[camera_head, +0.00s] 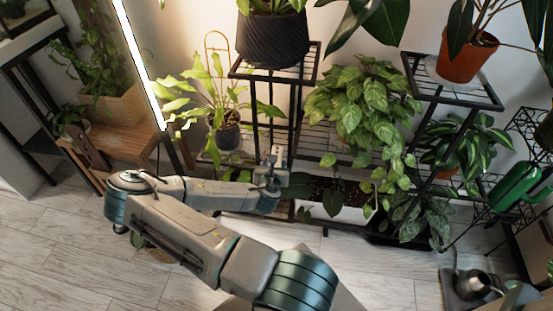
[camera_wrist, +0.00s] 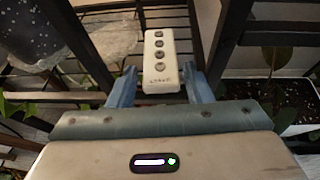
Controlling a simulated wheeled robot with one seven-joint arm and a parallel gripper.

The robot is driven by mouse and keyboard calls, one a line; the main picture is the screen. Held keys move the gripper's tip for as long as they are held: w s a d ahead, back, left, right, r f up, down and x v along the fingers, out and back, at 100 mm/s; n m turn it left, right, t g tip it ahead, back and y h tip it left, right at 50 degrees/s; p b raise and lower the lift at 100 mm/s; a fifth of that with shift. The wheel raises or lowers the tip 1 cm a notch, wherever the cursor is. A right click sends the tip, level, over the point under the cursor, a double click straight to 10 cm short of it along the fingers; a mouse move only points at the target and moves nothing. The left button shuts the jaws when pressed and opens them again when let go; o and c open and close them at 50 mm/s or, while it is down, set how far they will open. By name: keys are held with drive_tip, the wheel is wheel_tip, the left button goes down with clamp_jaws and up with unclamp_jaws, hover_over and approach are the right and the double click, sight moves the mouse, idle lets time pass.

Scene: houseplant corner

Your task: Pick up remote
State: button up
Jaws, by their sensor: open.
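The remote (camera_wrist: 160,56) is a small white bar with several grey round buttons, seen in the wrist view. It lies at the shelf's slats, its near end between the two blue fingers of my gripper (camera_wrist: 159,74). The fingers are open, one on each side, with a narrow gap visible beside the remote. Whether they touch it lower down I cannot tell.
The black plant stand (camera_head: 297,110) has posts close on both sides of my gripper. A leafy potted plant (camera_head: 228,132) stands to the left and a white planter (camera_head: 345,208) to the right. A watering can (camera_head: 474,284) is at lower right. The wooden floor (camera_head: 60,245) at left is clear.

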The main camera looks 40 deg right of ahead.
drive_tip(key=b+x, duration=0.1)
drive_tip(key=x, duration=0.3)
drive_tip(key=c, duration=0.6)
drive_tip(key=shift+c, duration=0.2)
